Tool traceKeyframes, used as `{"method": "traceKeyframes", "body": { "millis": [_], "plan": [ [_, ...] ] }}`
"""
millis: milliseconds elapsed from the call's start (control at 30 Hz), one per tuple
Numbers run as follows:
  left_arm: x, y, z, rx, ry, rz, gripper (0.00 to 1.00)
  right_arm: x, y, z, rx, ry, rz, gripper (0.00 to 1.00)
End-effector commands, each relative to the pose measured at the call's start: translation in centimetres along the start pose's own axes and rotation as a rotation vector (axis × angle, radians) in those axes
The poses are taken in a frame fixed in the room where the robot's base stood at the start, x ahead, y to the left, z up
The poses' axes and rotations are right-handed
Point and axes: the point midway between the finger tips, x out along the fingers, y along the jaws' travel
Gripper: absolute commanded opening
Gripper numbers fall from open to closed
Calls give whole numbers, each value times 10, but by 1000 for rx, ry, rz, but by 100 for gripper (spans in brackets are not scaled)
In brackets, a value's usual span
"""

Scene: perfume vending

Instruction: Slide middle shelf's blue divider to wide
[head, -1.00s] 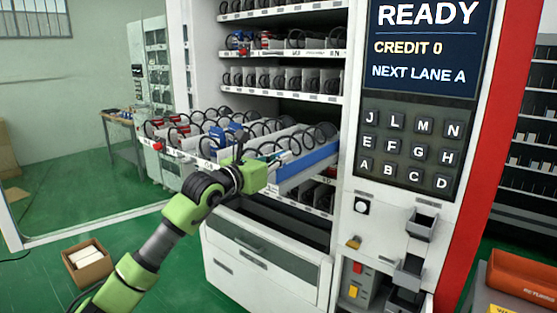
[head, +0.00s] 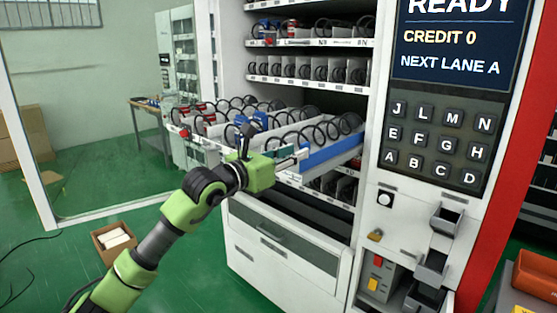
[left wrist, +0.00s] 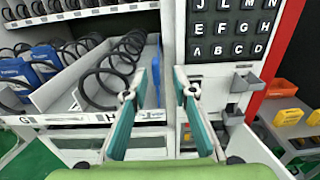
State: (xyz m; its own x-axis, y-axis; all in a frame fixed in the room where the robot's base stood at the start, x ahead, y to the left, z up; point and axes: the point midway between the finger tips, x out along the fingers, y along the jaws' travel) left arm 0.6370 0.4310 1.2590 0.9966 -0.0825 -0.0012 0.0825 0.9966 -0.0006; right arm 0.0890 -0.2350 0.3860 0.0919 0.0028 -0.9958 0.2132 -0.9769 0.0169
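The middle shelf (head: 218,138) is a pulled-out white tray with black coils and several blue and red items. A long blue panel (head: 335,154) runs along its right side; I cannot tell for sure that it is the blue divider. The panel also shows in the left wrist view (left wrist: 151,72), just beyond the left fingertip. My left gripper (head: 296,156) is in front of the tray's right front corner. In the left wrist view its teal fingers (left wrist: 160,90) are apart with nothing between them. My right gripper is not in view.
The keypad and screen panel (head: 440,140) stands to the right of the tray. Stocked shelves (head: 310,75) are above, and a drawer front (head: 285,240) is below. An open cardboard box (head: 113,240) lies on the green floor. An orange bin (head: 535,275) is at far right.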

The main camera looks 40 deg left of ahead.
Motion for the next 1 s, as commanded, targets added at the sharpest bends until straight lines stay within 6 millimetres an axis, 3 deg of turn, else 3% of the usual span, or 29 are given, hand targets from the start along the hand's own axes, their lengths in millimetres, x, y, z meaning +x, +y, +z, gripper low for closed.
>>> {"method": "traceKeyframes", "body": {
  "millis": [400,1000],
  "plan": [
    [-50,-2,-1,-1,1,-3,25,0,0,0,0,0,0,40],
    [-56,-3,0,1,1,-2,25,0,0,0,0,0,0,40]
  ]
}}
